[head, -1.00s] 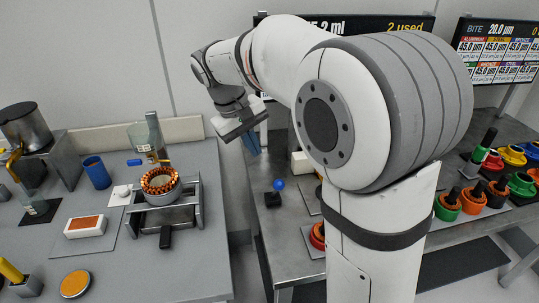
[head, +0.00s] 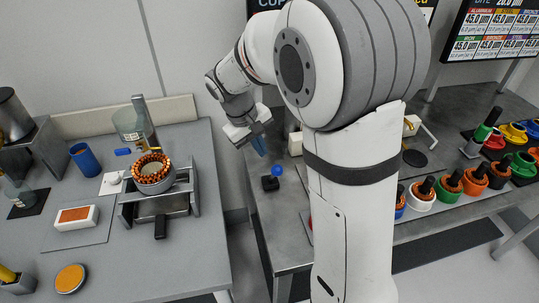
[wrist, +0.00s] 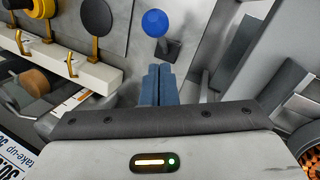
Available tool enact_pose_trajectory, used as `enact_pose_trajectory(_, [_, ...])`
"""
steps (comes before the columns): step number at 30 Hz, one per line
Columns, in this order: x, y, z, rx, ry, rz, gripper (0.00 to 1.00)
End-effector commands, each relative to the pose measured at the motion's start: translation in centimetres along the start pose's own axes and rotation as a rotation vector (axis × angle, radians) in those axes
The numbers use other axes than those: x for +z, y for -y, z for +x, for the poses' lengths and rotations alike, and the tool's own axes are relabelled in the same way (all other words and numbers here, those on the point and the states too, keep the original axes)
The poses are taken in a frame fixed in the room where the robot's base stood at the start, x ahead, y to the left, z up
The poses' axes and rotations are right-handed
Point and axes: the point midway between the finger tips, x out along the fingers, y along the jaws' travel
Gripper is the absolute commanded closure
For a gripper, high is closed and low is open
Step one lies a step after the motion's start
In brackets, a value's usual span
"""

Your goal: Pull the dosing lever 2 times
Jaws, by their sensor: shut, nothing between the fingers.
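A blue ball knob (head: 277,171) stands on a small black base (head: 270,184) near the left edge of the right-hand table; I take it for the dosing lever. In the wrist view the blue knob (wrist: 155,23) lies just beyond my fingertips, with its black base (wrist: 165,50) below it. My gripper (head: 260,146) is above and slightly left of the knob in the head view, its blue fingers pointing down. In the wrist view the fingers (wrist: 158,72) are pressed together and empty. A gap shows between the fingertips and the knob.
A white block with yellow hooks (wrist: 70,65) is left of my fingers in the wrist view. The left table holds a copper-wound stator (head: 152,170) on a metal stand and a blue cup (head: 84,157). Colored pots (head: 474,182) line the right table. A gap separates the tables.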

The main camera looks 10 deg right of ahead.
Motion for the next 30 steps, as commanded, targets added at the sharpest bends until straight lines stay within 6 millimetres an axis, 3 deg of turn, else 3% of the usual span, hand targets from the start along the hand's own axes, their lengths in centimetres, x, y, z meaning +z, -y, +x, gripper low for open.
enact_pose_trajectory(3, [1.5,-0.1,1.0,0.000,0.000,0.001,1.00])
enact_pose_trajectory(9, [2.5,-0.1,2.1,0.000,-0.001,0.002,1.00])
enact_pose_trajectory(22, [2.6,-0.1,2.5,0.003,-0.007,0.005,1.00])
enact_pose_trajectory(30, [3.3,1.0,3.7,0.040,-0.112,0.033,1.00])
